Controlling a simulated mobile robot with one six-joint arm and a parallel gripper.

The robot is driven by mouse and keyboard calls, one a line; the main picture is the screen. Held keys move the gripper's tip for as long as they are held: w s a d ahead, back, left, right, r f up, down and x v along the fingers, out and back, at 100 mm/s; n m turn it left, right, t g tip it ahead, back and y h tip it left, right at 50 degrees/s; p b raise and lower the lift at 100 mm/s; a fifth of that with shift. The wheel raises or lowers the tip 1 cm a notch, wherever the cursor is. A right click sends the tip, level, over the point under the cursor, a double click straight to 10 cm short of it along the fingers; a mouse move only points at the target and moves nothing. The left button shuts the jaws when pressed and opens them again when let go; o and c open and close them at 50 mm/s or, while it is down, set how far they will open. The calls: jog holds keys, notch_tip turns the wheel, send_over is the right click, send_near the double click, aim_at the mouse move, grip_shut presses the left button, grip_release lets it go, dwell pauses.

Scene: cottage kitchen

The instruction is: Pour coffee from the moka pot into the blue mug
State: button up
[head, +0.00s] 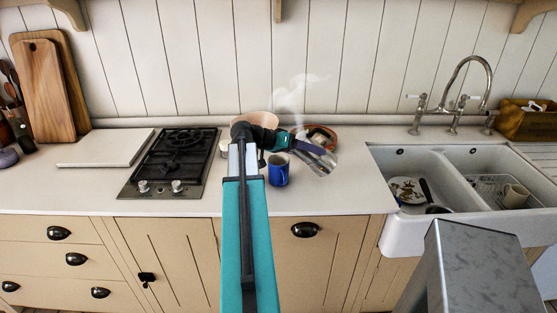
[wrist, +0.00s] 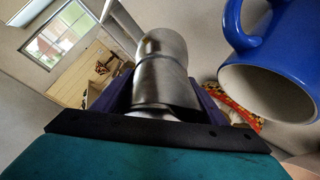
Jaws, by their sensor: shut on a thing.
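The blue mug (head: 278,170) stands upright on the counter, right of the hob. In the wrist view the mug (wrist: 280,55) is at the upper right and looks upside down, with its handle at the top left. My gripper (head: 303,149) is shut on the silver moka pot (head: 321,162), just right of the mug and near its rim. In the wrist view the pot (wrist: 162,60) is between the jaws (wrist: 160,105), apart from the mug. The pot looks tilted. Its spout and any coffee stream cannot be made out.
A black hob (head: 172,160) and pale board (head: 105,148) are at left. A pinkish bowl (head: 262,119) and terracotta-rimmed dish (head: 324,133) stand behind my gripper. Steam (head: 297,92) rises there. The white sink (head: 410,232) is at right. The front counter is clear.

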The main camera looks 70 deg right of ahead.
jog(key=shift+w+r+n+g+h+p, duration=0.2)
jog(key=shift+r+n+g+h+p, duration=0.35)
jog(key=shift+r+g, duration=0.8)
dwell(2.3)
jog(key=shift+f+m, duration=0.25)
jog(key=shift+s+f+t+y+b, duration=0.25)
jog(key=shift+f+t+y+b, duration=0.1)
jog(key=shift+f+t+b, duration=0.4)
jog(key=shift+f+m+t, duration=0.3)
jog(key=shift+t, duration=0.3)
jog(key=shift+f+y, duration=0.15)
jog(key=shift+y, duration=0.15)
jog(key=shift+s+t, duration=0.1)
jog(key=shift+t, duration=0.3)
